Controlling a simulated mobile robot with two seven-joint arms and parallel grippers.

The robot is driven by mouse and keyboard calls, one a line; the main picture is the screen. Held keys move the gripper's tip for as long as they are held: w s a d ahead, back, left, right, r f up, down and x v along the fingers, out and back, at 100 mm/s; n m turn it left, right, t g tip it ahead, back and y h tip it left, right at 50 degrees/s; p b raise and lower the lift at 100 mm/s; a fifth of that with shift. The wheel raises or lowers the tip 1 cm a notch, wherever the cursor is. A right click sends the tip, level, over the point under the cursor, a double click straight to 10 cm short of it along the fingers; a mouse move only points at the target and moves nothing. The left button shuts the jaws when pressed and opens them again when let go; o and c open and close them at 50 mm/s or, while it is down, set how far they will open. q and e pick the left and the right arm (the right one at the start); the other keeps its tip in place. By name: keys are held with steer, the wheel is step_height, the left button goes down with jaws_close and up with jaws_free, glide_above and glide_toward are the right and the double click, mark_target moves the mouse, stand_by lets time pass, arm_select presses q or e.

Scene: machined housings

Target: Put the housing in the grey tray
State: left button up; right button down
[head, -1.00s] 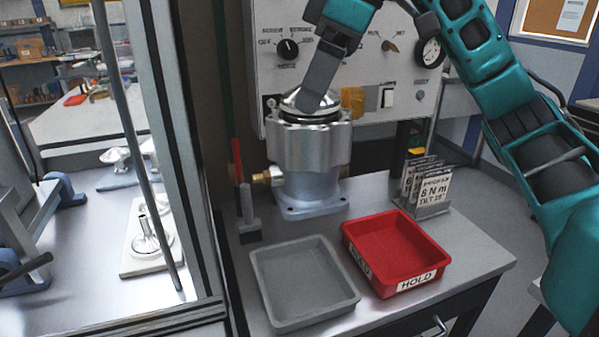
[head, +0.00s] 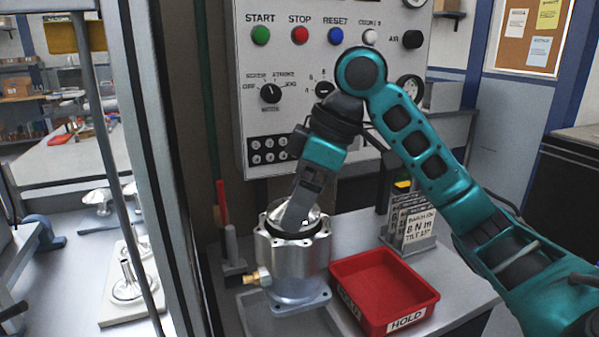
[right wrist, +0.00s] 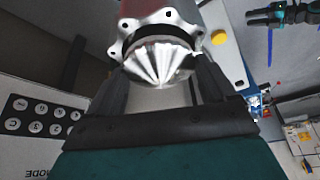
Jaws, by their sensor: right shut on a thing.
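The housing (head: 290,262) is a shiny silver machined body with a scalloped upper rim, a square foot flange and a brass fitting on its left. My right gripper (head: 299,212) is shut on its top knob and holds it upright. The right wrist view shows the fingers (right wrist: 160,75) on both sides of the ribbed cone top of the housing (right wrist: 168,25). The grey tray (head: 247,318) is low in the head view, largely hidden by the housing over it. Whether the flange touches the tray I cannot tell. A small teal and dark part at the wrist view's upper right looks like my left gripper (right wrist: 284,14).
A red tray (head: 420,296) marked HOLD stands just right of the housing. A card rack (head: 410,225) stands behind it. A control panel (head: 300,60) rises at the back. A dark upright holder (head: 232,245) and a glass partition frame are on the left.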

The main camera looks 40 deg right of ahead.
mark_target(330, 225)
step_height(330, 225, down, 5)
steer(key=shift+f, duration=0.1)
steer(key=shift+f+b, duration=0.65)
steer(key=shift+f, duration=1.45)
jaws_free()
steer(key=p+v, duration=0.1)
steer(key=v, duration=1)
steer(key=shift+s+d+r, duration=0.1)
steer(key=shift+s+r, duration=0.15)
steer(key=shift+r, duration=0.25)
